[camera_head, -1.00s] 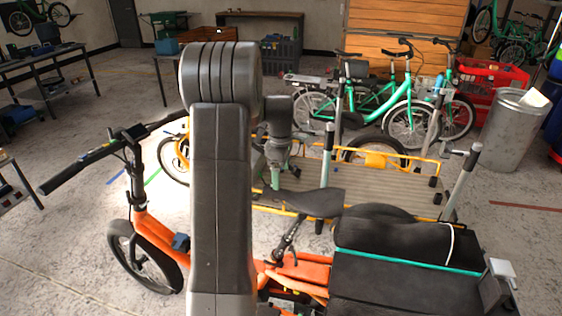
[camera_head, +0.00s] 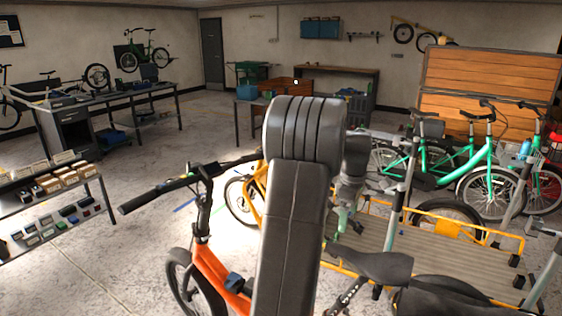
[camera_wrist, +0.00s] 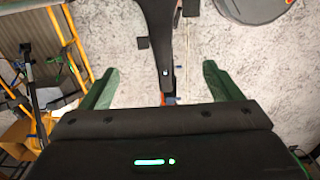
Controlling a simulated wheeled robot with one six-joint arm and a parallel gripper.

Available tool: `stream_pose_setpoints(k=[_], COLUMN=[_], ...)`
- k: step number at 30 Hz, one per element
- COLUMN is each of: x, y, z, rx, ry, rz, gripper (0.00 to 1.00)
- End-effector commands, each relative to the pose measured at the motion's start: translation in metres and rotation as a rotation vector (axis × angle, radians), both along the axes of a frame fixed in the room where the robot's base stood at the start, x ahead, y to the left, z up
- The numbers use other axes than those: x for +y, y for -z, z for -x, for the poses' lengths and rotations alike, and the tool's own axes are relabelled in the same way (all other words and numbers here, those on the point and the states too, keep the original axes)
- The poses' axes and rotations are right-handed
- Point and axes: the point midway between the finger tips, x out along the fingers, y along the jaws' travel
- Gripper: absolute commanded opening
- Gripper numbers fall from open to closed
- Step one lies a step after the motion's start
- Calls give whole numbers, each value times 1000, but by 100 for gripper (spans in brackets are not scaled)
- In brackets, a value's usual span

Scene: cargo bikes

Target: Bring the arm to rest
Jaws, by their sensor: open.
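My arm rises in the middle of the head view, its dark grey links hiding part of the orange cargo bike (camera_head: 213,268) behind it. My gripper (camera_wrist: 157,82) is open in the wrist view, its two green fingers spread wide with nothing held between them. Below and beyond the fingers, a dark bike part (camera_wrist: 157,30) and the pale concrete floor show. In the head view the fingers are too small and too covered to make out clearly.
The yellow-framed cargo bike (camera_head: 450,250) with a slatted deck stands close behind the arm. Green bikes (camera_head: 437,165) stand at the right. A workbench (camera_head: 110,100) and a shelf of small boxes (camera_head: 55,190) are at the left. Open floor lies between the shelf and the orange bike.

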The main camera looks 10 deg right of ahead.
Motion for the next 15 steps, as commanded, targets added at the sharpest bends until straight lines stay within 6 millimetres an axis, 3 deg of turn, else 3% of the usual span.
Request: stream_pose_setpoints(k=[5,15], x=[1,1], y=[22,89], z=[1,1], rx=[5,7], ry=[0,0], rz=[-3,-4], gripper=[85,85])
